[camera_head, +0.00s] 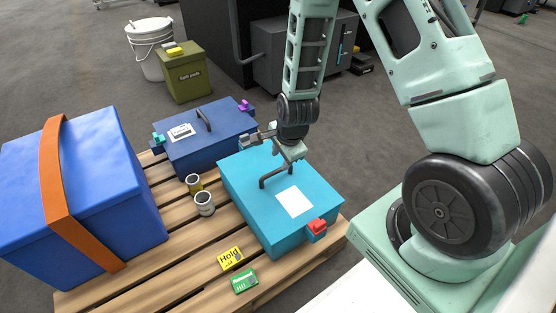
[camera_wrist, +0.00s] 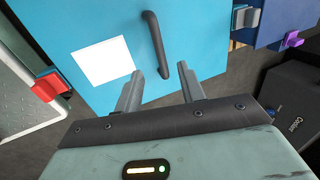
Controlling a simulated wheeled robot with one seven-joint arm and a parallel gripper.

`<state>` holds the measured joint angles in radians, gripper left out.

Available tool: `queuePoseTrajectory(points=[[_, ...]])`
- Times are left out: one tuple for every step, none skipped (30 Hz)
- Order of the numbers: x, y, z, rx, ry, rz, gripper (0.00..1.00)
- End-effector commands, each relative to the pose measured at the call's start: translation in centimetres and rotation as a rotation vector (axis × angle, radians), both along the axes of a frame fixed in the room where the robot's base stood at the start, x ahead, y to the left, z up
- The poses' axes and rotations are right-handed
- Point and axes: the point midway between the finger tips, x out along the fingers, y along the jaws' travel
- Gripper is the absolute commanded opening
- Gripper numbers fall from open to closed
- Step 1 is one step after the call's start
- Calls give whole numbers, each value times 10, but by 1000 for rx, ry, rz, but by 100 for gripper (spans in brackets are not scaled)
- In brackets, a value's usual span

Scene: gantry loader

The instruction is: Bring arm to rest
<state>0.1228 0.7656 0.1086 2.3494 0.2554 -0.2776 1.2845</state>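My gripper (camera_head: 270,140) hangs over the far end of the light-blue case on the pallet. In the wrist view my gripper (camera_wrist: 158,82) has its two fingers apart with nothing between them. The light-blue case (camera_head: 244,199) has a dark handle (camera_head: 276,176), a white label and a red latch (camera_head: 317,226). In the wrist view the dark handle (camera_wrist: 157,45) lies just beyond the fingertips. I cannot tell whether a finger touches the case. My arm (camera_head: 305,60) reaches out from the right and bends down to the gripper.
The wooden pallet (camera_head: 168,276) also bears a dark-blue case (camera_head: 200,146), a large blue box with an orange strap (camera_head: 75,200), two small cans (camera_head: 204,204), and yellow and green cards (camera_head: 231,259). Behind stand an olive bin (camera_head: 185,82), a white bucket (camera_head: 146,62) and a dark machine (camera_head: 290,65).

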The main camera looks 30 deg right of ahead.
Motion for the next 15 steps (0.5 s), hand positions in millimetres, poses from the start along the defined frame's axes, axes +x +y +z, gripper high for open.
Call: queuePoseTrajectory(points=[[-3, 0, 18, 0, -2, -1, 39], [-5, 0, 25, 0, -2, -1, 39], [-8, 0, 33, 0, -2, -1, 39], [-9, 0, 39, 0, -3, -1, 39], [-11, 0, 44, 0, -3, -1, 39], [-14, 0, 51, 0, -2, 0, 39], [-15, 0, 55, 0, -2, 0, 39], [-16, 0, 60, 0, -3, 0, 39], [-18, 1, 64, 0, -2, 0, 39], [-19, 1, 67, 0, -1, 0, 39], [-20, 1, 70, 0, -1, 0, 39], [-21, 1, 72, 0, -1, 0, 39], [-22, 1, 74, 0, 0, 0, 39], [-23, 1, 75, 0, 0, 0, 39], [-23, 1, 76, 0, 0, 0, 39]])
